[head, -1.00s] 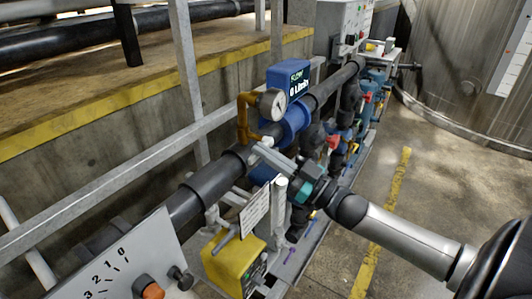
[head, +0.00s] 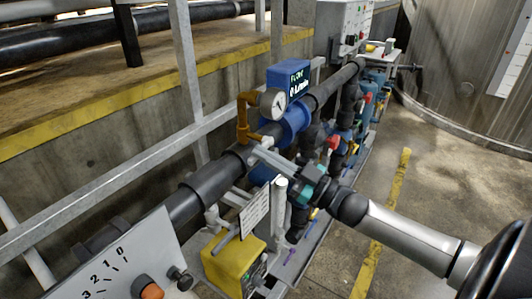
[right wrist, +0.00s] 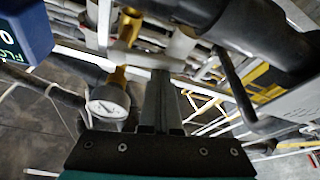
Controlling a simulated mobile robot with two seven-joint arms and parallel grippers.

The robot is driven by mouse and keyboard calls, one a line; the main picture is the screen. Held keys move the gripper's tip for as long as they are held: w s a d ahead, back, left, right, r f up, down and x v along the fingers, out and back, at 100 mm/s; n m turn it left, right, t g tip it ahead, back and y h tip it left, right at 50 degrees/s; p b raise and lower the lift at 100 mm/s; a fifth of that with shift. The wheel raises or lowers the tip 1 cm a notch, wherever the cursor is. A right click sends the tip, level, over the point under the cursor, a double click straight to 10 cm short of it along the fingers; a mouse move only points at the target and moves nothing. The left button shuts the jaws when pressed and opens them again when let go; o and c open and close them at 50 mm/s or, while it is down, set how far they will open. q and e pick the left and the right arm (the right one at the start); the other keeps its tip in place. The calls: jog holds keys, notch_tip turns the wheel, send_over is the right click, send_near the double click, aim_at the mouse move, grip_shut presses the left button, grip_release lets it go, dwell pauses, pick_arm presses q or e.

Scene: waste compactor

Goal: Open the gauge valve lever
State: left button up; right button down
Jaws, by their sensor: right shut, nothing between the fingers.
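A round white pressure gauge (head: 273,102) sits on a brass-yellow pipe (head: 242,117) above the large dark pipe. The gauge (right wrist: 107,105) and brass fitting (right wrist: 130,27) also show in the right wrist view. I cannot clearly make out the valve lever; a short yellow part low on the brass pipe may be it. My right gripper (head: 255,151) is shut and empty, its tips at the foot of the brass pipe. In the right wrist view the closed fingers (right wrist: 162,88) point up the picture, right of the gauge. I cannot tell whether they touch anything. My left gripper is out of view.
A blue flow meter (head: 288,78) stands behind the gauge. A grey railing (head: 130,178) runs along the wall side. A yellow box (head: 233,262) and a numbered panel (head: 115,265) are at the front. The floor at the right is free.

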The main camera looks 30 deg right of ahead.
jog(key=w+d+f+n+g+y+b, duration=0.1)
jog(key=f+n+g, duration=0.4)
jog(key=n, duration=1.2)
jog(key=shift+w+d+g+y+b, duration=0.3)
jog(key=shift+d+b, duration=0.55)
jog(key=shift+d, duration=0.45)
